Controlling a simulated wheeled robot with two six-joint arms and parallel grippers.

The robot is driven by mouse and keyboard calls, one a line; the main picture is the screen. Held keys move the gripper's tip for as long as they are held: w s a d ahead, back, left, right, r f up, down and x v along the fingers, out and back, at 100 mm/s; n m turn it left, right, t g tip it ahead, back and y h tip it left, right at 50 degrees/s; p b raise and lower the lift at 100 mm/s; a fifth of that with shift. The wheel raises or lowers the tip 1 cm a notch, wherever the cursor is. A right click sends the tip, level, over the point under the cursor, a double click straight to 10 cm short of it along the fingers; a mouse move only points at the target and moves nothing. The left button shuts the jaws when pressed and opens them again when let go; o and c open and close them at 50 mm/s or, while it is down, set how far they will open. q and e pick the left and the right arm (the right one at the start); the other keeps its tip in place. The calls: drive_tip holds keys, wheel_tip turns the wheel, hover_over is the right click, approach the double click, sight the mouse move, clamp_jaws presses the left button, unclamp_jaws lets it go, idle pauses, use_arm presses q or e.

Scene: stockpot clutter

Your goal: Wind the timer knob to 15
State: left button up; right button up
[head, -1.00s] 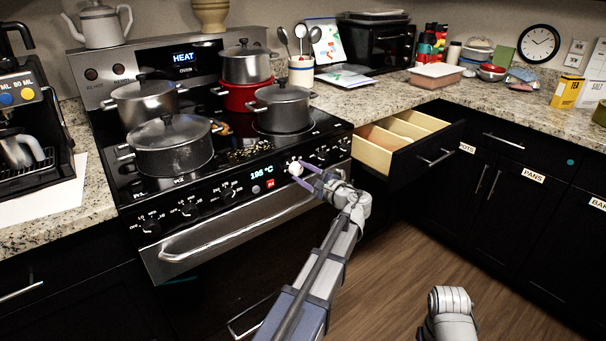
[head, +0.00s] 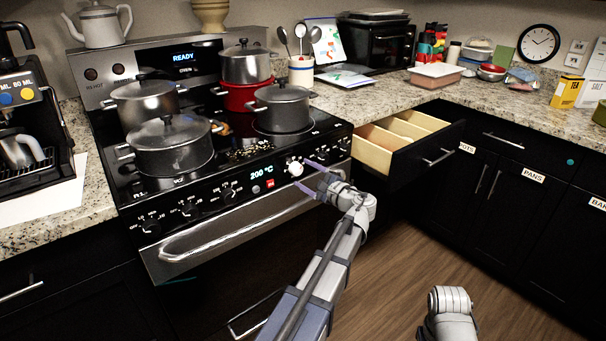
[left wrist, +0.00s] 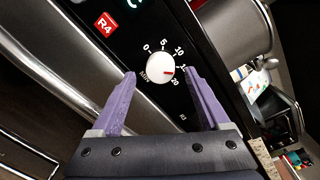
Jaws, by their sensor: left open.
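The timer knob (head: 294,168) is a white round dial on the black front panel of the stove. My left gripper (head: 306,175) is open, just in front and to the right of the knob. In the left wrist view its purple fingers stand apart on either side of the knob, with nothing between them. My right gripper is out of view.
The stove's steel door handle (head: 230,228) runs below the panel. Other black knobs (head: 229,194) sit left of the timer. Several pots, including a large lidded one (head: 172,150), stand on the cooktop. An open drawer (head: 400,145) juts out on the right.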

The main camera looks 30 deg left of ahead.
use_arm(q)
drive_tip(key=v, duration=0.6)
drive_tip(key=shift+d, duration=0.15)
drive_tip(key=s+d+r+n+g+h+p, duration=0.1)
drive_tip(key=s+d+n+g+h+p, duration=0.2)
drive_tip(key=s+d+h+p, duration=0.4)
drive_tip(key=s+d+r+n+g+h+p, duration=0.2)
drive_tip(key=s+d+h+p, duration=0.6)
drive_tip(key=s+d+p, duration=0.9)
drive_tip(key=d+n+g, duration=0.1)
drive_tip(key=d+n, duration=0.1)
drive_tip(key=d, duration=0.2)
drive_tip(key=shift+s+d, duration=0.3)
drive_tip(key=shift+d, duration=0.05)
